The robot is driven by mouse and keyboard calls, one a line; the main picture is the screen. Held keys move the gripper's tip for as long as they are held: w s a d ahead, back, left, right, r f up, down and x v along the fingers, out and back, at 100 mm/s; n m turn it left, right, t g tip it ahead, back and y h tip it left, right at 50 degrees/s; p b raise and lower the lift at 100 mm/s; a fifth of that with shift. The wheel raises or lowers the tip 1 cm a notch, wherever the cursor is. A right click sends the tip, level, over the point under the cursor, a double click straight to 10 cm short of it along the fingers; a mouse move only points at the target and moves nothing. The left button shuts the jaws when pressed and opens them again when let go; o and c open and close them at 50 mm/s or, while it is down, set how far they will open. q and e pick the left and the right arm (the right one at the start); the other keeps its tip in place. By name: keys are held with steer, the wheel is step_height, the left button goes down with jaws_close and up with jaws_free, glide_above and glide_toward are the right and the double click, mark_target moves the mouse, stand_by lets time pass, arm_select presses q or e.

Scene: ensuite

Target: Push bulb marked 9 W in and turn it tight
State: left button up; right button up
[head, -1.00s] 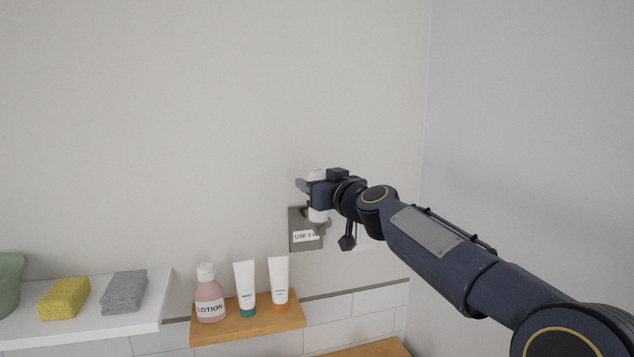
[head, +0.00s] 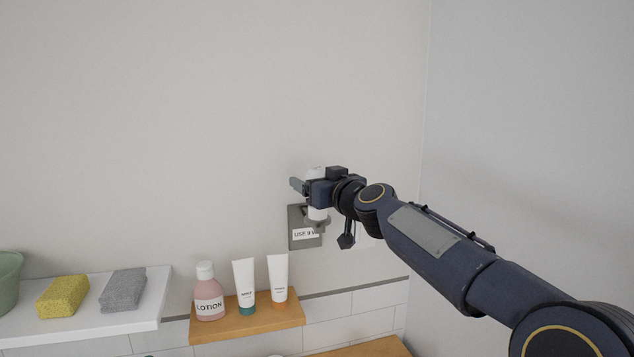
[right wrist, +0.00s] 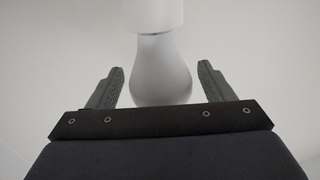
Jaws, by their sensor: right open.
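The white bulb (right wrist: 162,82) stands between the two fingers of my right gripper (head: 311,187). Those fingers are open, with a gap on each side of the bulb in the right wrist view. The bulb's narrow neck meets a white cylindrical holder (right wrist: 154,16). In the head view the bulb's pale top (head: 317,172) shows above the gripper and the holder (head: 318,213) below it. The holder is on a grey wall plate (head: 296,220) with a partly hidden label (head: 303,235) starting "USE 9". No marking on the bulb is readable. My left gripper is out of view.
Below, a wooden shelf (head: 230,331) holds a lotion bottle (head: 209,290) and two tubes, one white and teal (head: 245,285), one white and orange (head: 278,280). A white shelf (head: 120,322) holds yellow (head: 62,297) and grey (head: 123,290) sponges. The wall above is clear.

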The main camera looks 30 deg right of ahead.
steer(key=s+b, duration=0.2)
steer(key=s, duration=0.6)
steer(key=shift+o, duration=0.2)
steer(key=shift+w+a, duration=0.1)
steer(key=shift+a, duration=0.05)
